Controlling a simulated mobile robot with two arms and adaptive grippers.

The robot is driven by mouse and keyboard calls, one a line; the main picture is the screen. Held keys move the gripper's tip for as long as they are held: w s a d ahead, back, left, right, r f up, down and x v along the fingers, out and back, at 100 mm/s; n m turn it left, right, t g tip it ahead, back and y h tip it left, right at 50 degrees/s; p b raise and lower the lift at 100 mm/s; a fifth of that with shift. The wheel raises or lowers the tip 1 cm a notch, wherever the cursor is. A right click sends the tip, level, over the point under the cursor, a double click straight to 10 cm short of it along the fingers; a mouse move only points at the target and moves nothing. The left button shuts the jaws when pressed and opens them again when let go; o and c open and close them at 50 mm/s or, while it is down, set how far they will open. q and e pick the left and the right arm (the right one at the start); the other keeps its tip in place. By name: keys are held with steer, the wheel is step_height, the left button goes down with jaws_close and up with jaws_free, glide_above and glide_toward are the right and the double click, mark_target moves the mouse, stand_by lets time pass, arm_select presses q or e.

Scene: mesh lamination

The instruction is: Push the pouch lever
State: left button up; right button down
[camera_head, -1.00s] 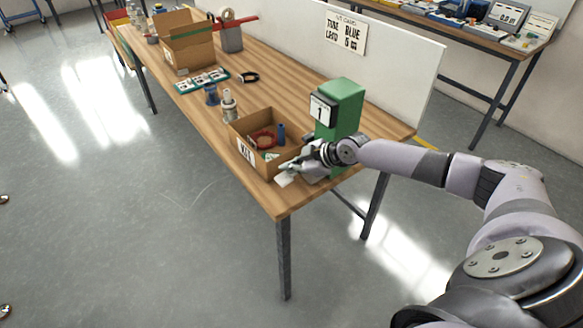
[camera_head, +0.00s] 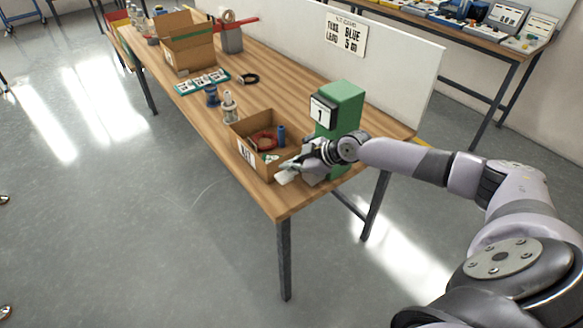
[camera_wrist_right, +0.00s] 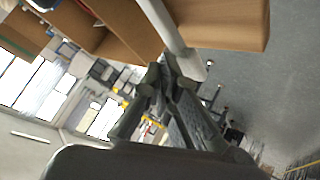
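The green machine (camera_head: 343,105) with a numbered white label stands near the table's front right corner. A pale grey lever-like bar (camera_wrist_right: 172,27) runs down in the right wrist view to a wider end. In the head view a pale piece (camera_head: 286,177) shows low in front of the machine, probably the same lever's end. My right gripper (camera_head: 290,165) is just above this piece. In the right wrist view its fingertips (camera_wrist_right: 163,68) are together, empty, beside the bar's end; contact is hard to tell. My left gripper is out of view.
An open cardboard box (camera_head: 244,146) holding a red coil and a blue item sits just left of my right gripper. Bottles (camera_head: 229,106), a teal tray (camera_head: 203,82) and a larger carton (camera_head: 190,50) stand farther back on the wooden table (camera_head: 282,202). A white panel (camera_head: 398,65) stands behind.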

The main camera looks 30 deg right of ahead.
steer(key=shift+w+r+p, duration=0.1)
steer(key=shift+r+p, duration=0.3)
steer(key=shift+r, duration=0.8)
steer(key=shift+d, duration=0.2)
steer(key=r+p, duration=0.1)
steer(key=r, duration=0.1)
steer(key=d+r+p, duration=0.1)
steer(key=r, duration=0.2)
stand_by(1.3)
